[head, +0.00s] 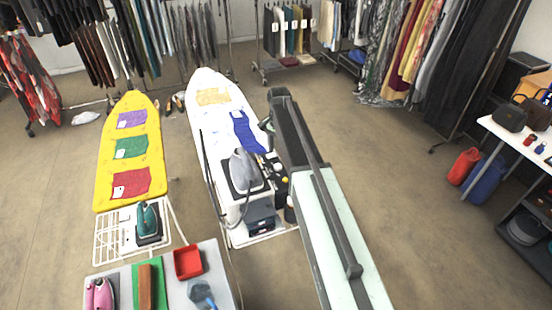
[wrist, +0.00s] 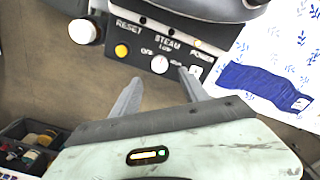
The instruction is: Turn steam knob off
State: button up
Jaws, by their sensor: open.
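The steam knob (wrist: 159,64) is a small round white knob on a dark control panel (wrist: 134,37), under the word STEAM. OFF is printed at its left, Low above it, and a small, hard-to-read label at its right. I cannot tell which mark it points to. My gripper (wrist: 160,77) is open, its two grey fingers pointing at the panel, one on each side of the knob in the picture. I cannot tell whether they touch it. In the head view the steam station (head: 261,222) stands on the white ironing board; its knob is too small to make out.
A yellow RESET button (wrist: 121,51) is left of the knob and a white POWER switch (wrist: 196,73) right of it. A grey iron (head: 243,168) rests above the station. A dark tray of small items (wrist: 30,145) is at lower left. A yellow ironing board (head: 132,100) stands left.

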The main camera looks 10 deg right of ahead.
aim_at(278, 166)
jog(key=shift+s, duration=0.15)
notch_tip(278, 166, down, 8)
jog(key=b, duration=0.8)
jog(key=shift+r, duration=0.15)
grip_shut()
